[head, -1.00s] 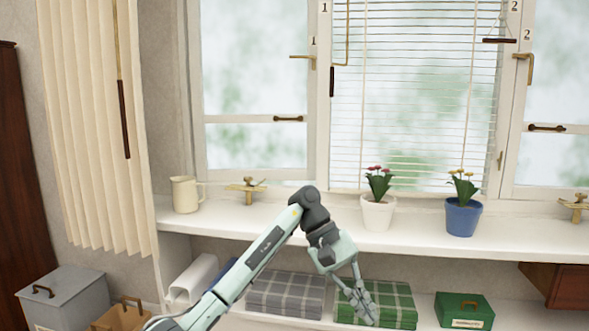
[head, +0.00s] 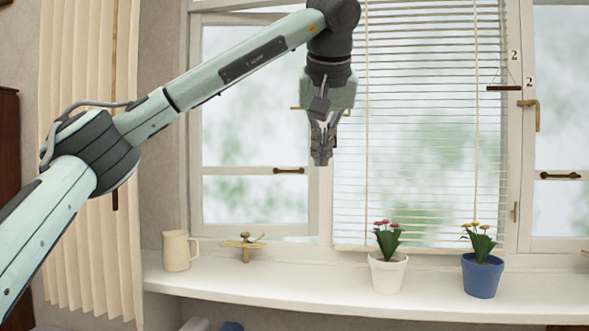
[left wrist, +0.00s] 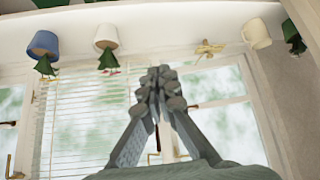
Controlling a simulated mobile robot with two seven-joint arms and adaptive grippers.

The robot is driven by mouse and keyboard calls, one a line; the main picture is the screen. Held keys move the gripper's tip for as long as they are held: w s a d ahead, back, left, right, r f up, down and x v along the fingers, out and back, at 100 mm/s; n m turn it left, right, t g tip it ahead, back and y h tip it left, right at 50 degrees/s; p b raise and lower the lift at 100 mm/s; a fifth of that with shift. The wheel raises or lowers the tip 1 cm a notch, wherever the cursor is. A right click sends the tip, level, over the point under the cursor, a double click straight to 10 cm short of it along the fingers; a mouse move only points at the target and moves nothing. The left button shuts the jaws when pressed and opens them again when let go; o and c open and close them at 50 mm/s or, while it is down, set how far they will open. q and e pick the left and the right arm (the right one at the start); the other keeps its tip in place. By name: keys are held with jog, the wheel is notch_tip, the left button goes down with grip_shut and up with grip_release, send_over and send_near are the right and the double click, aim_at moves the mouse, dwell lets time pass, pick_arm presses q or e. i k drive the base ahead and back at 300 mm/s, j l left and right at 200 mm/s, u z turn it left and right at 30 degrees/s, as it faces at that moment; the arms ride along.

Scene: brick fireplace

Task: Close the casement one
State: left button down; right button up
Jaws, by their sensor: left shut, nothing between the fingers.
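Casement one is the white-framed left window (head: 255,171), with a dark pull bar (head: 289,170) on its middle rail. Its top and bottom edges look slanted against the surrounding frame, so it seems slightly ajar. A brass lever handle on its right side is mostly hidden behind my gripper, and the number 1 labels are not visible. My left gripper (head: 322,160) is shut and empty, pointing down in front of the post between casement one and the blind. I cannot tell whether it touches anything. The left wrist view shows its closed fingers (left wrist: 158,76) and casement one's glass (left wrist: 219,134).
The sill (head: 330,285) holds a cream jug (head: 176,251), a brass stay (head: 244,246), a white flowerpot (head: 387,273) and a blue flowerpot (head: 482,276). A blind (head: 420,150) covers the middle window. Casement two (head: 560,110) is at the right. A cream curtain (head: 75,190) hangs left.

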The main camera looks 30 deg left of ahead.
aim_at(198, 20)
jog(key=i+j, duration=0.65)
jog(key=i, duration=0.15)
jog(key=i+j, duration=0.7)
jog(key=i, duration=0.05)
